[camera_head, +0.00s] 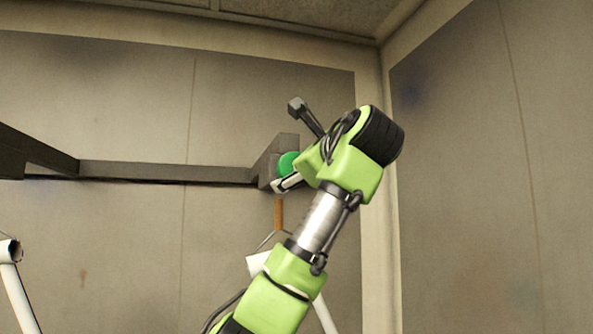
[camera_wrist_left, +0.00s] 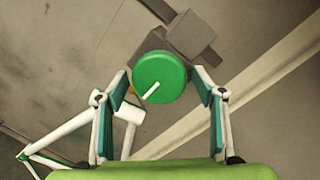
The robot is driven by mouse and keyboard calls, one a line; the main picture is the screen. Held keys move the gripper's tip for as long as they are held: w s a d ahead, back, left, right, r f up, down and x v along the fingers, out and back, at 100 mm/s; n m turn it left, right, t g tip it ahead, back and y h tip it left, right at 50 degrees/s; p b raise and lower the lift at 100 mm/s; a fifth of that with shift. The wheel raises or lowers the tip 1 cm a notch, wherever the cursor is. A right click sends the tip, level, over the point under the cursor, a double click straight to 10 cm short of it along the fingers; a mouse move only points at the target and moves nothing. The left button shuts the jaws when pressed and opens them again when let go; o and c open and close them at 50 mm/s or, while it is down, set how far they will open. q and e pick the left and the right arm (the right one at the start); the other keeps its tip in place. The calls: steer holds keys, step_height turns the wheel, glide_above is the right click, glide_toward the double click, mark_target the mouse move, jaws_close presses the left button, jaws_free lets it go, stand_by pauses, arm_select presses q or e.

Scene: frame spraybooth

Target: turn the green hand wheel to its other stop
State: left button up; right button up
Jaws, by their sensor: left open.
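The green hand wheel (camera_head: 287,164) sits on a grey block (camera_head: 274,157) at the right end of a dark rail, partly hidden by my left gripper. In the left wrist view the wheel (camera_wrist_left: 160,77) is a round green disc with a pale handle (camera_wrist_left: 151,92) pointing to its lower left. My left gripper (camera_wrist_left: 161,93) is open, with one finger on each side of the wheel's lower part. I cannot tell whether either finger touches it. In the head view the gripper (camera_head: 284,181) is at the wheel's lower edge, mostly behind my arm. My right gripper is not in view.
The dark rail (camera_head: 165,172) runs along the back wall to the grey block. A white tubular frame (camera_head: 258,263) hangs below the wheel, near my left arm, with an orange-brown piece (camera_head: 279,213) above it. Another white tube (camera_head: 15,290) stands at far left. The right wall is bare.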

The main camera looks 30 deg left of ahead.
arm_select(q)
steer(key=v, duration=1.2)
